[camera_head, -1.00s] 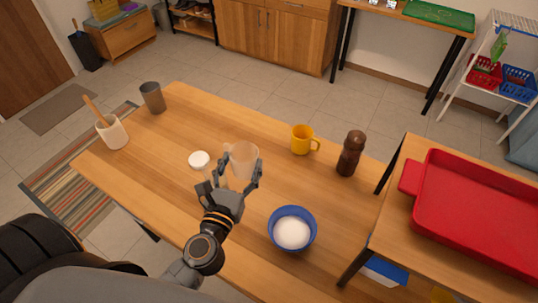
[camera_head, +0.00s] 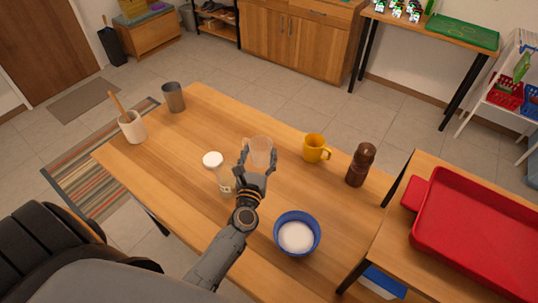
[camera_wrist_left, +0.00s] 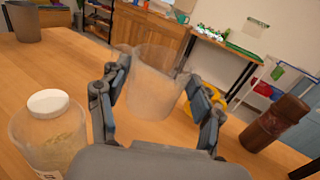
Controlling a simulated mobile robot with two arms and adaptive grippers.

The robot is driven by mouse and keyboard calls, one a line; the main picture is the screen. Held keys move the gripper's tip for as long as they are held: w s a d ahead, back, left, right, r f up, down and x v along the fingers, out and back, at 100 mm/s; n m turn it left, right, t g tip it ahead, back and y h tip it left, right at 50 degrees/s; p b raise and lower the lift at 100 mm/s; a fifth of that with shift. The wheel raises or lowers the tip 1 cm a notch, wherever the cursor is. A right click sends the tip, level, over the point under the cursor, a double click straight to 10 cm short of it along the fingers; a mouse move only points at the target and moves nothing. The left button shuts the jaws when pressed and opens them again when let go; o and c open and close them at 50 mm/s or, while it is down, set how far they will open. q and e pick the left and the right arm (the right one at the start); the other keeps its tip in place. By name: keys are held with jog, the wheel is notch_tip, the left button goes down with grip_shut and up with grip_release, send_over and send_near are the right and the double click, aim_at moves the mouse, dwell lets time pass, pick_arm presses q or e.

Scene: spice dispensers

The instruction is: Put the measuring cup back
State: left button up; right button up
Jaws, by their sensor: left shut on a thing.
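The measuring cup is a clear, frosted, open-topped cup (camera_head: 259,149), held roughly upright. My left gripper (camera_head: 257,173) is shut on it, with one finger on each side. In the left wrist view the cup (camera_wrist_left: 154,84) sits between the fingertips (camera_wrist_left: 155,95). I cannot tell how high its base is above the table. A clear jar with a white lid (camera_head: 213,160) stands just left of the gripper; it is large at the lower left of the wrist view (camera_wrist_left: 48,135). My right gripper is not in view.
On the wooden table (camera_head: 180,205) are a yellow mug (camera_head: 314,150), a brown grinder (camera_head: 361,165), a blue bowl of white powder (camera_head: 297,236), a grey tumbler (camera_head: 173,98) and a white crock (camera_head: 132,128). A red tray (camera_head: 470,245) lies on the right-hand table. The table's left front is clear.

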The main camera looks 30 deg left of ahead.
aim_at(265, 145)
pick_arm(q)
jog(key=w+f+b, duration=0.1)
jog(key=w, duration=0.1)
jog(key=w+a+f+b, duration=0.1)
jog(key=w, duration=0.1)
jog(key=w+f+b, duration=0.1)
jog(key=w, duration=0.2)
jog(key=shift+a+f, duration=0.35)
jog(key=shift+a, duration=0.05)
jog(key=w+f+b, duration=0.2)
jog(key=w+a+f+b, duration=0.1)
jog(key=w+f+b, duration=0.1)
jog(key=b, duration=0.1)
jog(key=shift+f, duration=0.35)
jog(key=shift+w+f+b, duration=0.1)
jog(key=shift+f+b, duration=0.2)
jog(key=shift+b, duration=0.05)
notch_tip(265, 145, down, 3)
jog(key=shift+w+a+r+b, duration=0.1)
jog(key=shift+w+a+b, duration=0.05)
jog(key=shift+b, duration=1.05)
